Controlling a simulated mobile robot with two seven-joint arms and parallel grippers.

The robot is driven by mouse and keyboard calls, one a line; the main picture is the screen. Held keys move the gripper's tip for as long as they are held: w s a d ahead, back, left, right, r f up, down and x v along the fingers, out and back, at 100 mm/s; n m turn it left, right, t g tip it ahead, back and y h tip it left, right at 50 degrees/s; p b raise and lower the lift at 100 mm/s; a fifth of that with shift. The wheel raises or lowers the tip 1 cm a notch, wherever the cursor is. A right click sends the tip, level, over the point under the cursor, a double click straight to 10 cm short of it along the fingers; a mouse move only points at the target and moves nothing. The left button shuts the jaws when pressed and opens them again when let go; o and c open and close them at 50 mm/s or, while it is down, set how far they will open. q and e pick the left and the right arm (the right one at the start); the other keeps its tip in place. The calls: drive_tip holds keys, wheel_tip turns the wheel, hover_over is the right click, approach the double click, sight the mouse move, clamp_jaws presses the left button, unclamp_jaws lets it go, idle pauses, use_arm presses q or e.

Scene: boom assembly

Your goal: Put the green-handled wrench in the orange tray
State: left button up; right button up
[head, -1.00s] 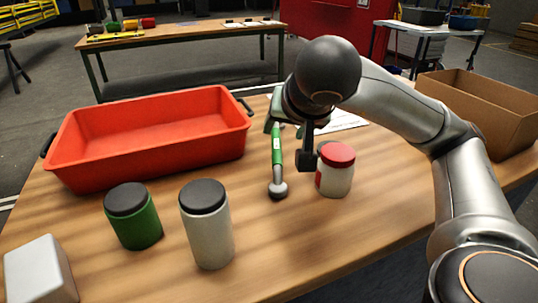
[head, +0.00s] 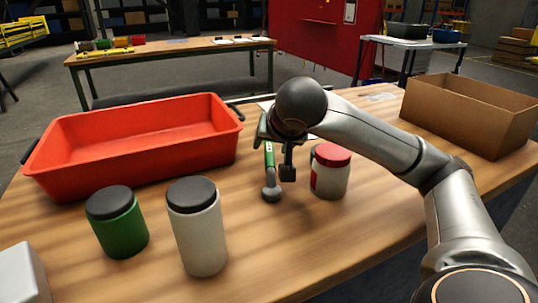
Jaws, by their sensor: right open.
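The green-handled wrench (head: 270,186) lies on the wooden table, right of the orange tray, with its metal end toward me. The upper part of its green handle is partly hidden by my right gripper. My right gripper (head: 277,160) is open and low over the handle, with one dark finger just right of the wrench. The other finger is mostly hidden, and I cannot tell whether either finger touches the handle. The orange tray (head: 138,165) stands at the left of the table and looks empty inside. My left gripper is out of view.
A red-lidded jar (head: 331,172) stands close to the right of my gripper. A green jar (head: 117,222) and a grey jar (head: 197,228) stand in front of the tray. A white block (head: 22,272) is at the near left, a cardboard box (head: 470,115) at the back right.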

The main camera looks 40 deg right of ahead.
drive_tip(key=shift+x, duration=1.2)
clamp_jaws()
drive_tip(key=shift+r, duration=0.1)
idle(0.4)
